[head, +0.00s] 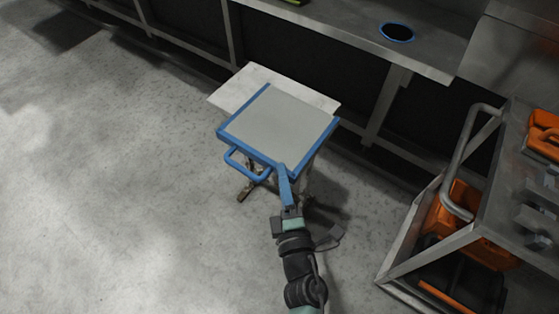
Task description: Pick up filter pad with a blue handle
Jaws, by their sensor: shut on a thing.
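The filter pad (282,120) is a grey square panel in a blue frame, in the middle of the head view. A blue loop handle (247,170) sticks out from its near left side. A second blue bar (285,186) runs from its near corner down to my gripper (289,210). My gripper is shut on this blue bar, at the near side of the pad. The fingertips are small and partly hidden. The pad overlaps a small white-topped stand (259,86) in the view; I cannot tell whether they touch.
A metal cart (474,225) with orange cases (462,222) stands at the right. A long steel bench (350,30) runs along the back, with a blue-rimmed round opening (397,33) in its top. The grey floor (100,200) at the left is clear.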

